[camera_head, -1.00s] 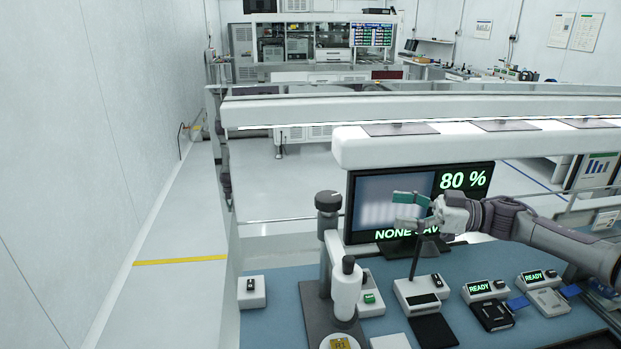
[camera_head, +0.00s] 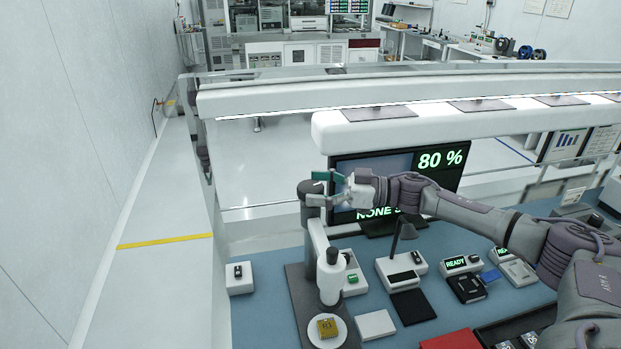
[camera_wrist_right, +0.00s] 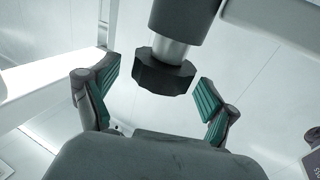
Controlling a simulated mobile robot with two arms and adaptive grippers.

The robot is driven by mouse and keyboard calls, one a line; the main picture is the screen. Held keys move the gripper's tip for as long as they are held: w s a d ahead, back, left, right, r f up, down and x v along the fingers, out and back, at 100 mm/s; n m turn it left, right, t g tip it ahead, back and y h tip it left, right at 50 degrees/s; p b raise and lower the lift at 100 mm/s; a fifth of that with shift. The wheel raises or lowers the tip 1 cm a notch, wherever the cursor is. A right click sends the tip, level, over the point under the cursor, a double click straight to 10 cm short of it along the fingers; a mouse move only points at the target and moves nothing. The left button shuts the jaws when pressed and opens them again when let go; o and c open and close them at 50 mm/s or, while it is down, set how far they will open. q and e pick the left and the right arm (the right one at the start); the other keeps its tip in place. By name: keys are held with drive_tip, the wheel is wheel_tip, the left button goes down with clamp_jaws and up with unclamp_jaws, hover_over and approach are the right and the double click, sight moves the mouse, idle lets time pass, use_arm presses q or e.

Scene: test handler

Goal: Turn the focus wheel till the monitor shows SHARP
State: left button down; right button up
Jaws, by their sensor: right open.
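The focus wheel (camera_head: 308,187) is a dark knob on top of the microscope (camera_head: 318,237), at the left of the monitor. In the right wrist view the dark knob (camera_wrist_right: 163,77) stands between my open fingers, with a gap on each side. My right gripper (camera_head: 319,188) is open at the knob, its green-padded fingers partly overlapping it in the head view. The monitor (camera_head: 455,182) shows "80 %" and below it "NONE", with the rest of that line hidden behind my right arm. My left gripper is not in view.
A gold chip (camera_head: 327,327) lies on the round white stage under the microscope's white tube (camera_head: 331,276). Small switch boxes, such as the white one (camera_head: 239,278), and READY units (camera_head: 462,263) stand on the blue bench mat (camera_head: 262,325). A light bar (camera_head: 420,122) crosses above the monitor.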

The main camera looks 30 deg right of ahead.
drive_tip(key=shift+w+a, duration=0.35)
drive_tip(key=shift+a, duration=0.15)
drive_tip(key=c, duration=1.2)
